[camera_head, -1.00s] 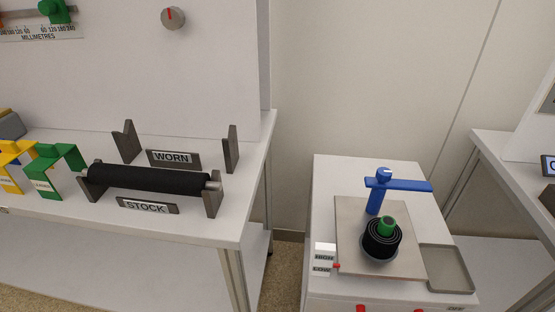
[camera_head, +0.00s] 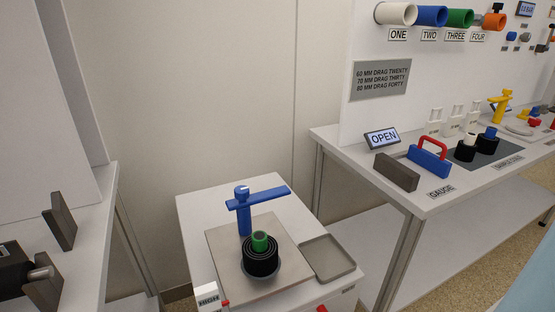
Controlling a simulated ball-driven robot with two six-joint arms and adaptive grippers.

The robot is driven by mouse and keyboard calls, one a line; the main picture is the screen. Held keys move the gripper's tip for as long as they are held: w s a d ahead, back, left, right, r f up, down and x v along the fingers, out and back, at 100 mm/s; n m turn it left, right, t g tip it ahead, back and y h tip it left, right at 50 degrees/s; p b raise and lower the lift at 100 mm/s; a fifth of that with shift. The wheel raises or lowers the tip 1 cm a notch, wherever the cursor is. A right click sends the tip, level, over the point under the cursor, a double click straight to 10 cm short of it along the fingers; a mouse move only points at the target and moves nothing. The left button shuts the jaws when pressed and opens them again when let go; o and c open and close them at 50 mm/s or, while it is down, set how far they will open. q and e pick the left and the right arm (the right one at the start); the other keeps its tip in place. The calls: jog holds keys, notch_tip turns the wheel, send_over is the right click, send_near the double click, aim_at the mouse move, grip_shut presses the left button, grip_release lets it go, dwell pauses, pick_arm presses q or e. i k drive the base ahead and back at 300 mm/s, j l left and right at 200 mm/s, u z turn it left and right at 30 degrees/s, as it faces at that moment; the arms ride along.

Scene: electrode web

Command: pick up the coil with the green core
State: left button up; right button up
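The coil with the green core (camera_head: 261,263) stands upright on a round dark base on the metal plate (camera_head: 224,262) of the small white cabinet. Its black windings surround the green core (camera_head: 259,241), which sticks up above them. A blue post with a horizontal arm (camera_head: 244,212) stands just behind the coil. Neither of my grippers is in view.
A shallow grey tray (camera_head: 327,257) lies right of the plate. A white bench (camera_head: 430,203) at right carries a blue gauge with a red handle (camera_head: 430,158) and black coils with white and blue cores. Another bench edge is at left. Floor shows between them.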

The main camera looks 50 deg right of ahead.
aim_at(259, 251)
jog(key=i+l+z, duration=0.15)
jog(key=z, duration=1.25)
jog(key=k+j, duration=0.1)
jog(key=j, duration=0.2)
jog(key=j+z, duration=0.15)
jog(key=j, duration=0.15)
jog(key=k+j, duration=0.15)
jog(key=j, duration=0.15)
